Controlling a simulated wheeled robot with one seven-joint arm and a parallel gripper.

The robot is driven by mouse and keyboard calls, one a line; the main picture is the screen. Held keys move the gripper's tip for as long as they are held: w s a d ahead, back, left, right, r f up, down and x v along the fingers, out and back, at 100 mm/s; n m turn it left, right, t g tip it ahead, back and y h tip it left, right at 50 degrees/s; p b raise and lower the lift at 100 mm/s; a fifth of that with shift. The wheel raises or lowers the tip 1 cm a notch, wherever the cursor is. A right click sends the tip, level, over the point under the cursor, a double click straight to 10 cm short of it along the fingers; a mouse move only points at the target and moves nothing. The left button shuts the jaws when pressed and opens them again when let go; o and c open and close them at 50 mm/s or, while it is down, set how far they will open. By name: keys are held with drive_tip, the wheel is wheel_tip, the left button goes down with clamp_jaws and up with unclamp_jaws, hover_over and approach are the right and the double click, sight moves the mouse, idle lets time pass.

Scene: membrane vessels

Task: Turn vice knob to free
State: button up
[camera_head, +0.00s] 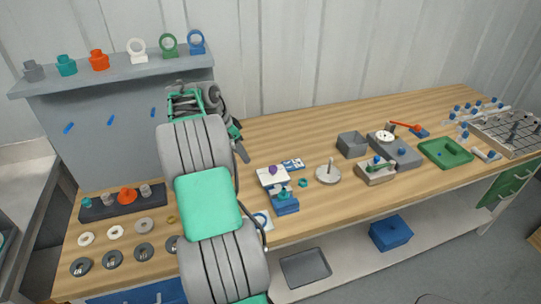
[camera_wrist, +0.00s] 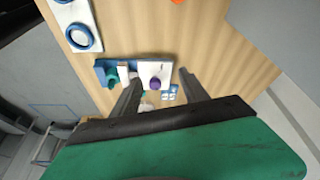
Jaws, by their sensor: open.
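The vice is a small blue and white fixture (camera_head: 285,207) on the wooden bench, just right of my arm in the head view. A purple knob (camera_head: 272,170) sits on its white block, and a teal part sits at its blue end. In the wrist view the vice (camera_wrist: 104,66) lies beyond my fingers, with the purple knob (camera_wrist: 155,84) between them in the picture and the teal part (camera_wrist: 112,79) to the left. My gripper (camera_wrist: 159,75) is open and empty. The gap in depth between fingers and knob is hard to judge.
A blue and white card (camera_head: 293,165) lies behind the vice. A round grey disc with a post (camera_head: 328,174) stands to its right, then a grey bin (camera_head: 352,145) and a green tray (camera_head: 446,153). A dark rack (camera_head: 108,209) and several rings lie left of my arm.

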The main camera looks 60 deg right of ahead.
sight(272, 167)
drive_tip(key=s+d+f+m, duration=0.1)
drive_tip(key=s+d+f, duration=0.1)
drive_tip(key=f, duration=0.1)
drive_tip(key=s+d+f+m+p, duration=0.1)
drive_tip(key=s+d+f, duration=0.2)
drive_tip(key=s+d+f+m+g, duration=0.1)
drive_tip(key=s+d+f, duration=0.1)
drive_tip(key=s+f, duration=0.1)
drive_tip(key=shift+d+f+m+y, duration=0.1)
drive_tip(key=shift+d+m+y, duration=0.2)
drive_tip(key=shift+m, duration=0.1)
drive_tip(key=shift+c, duration=0.3)
drive_tip(key=shift+w, duration=0.1)
clamp_jaws()
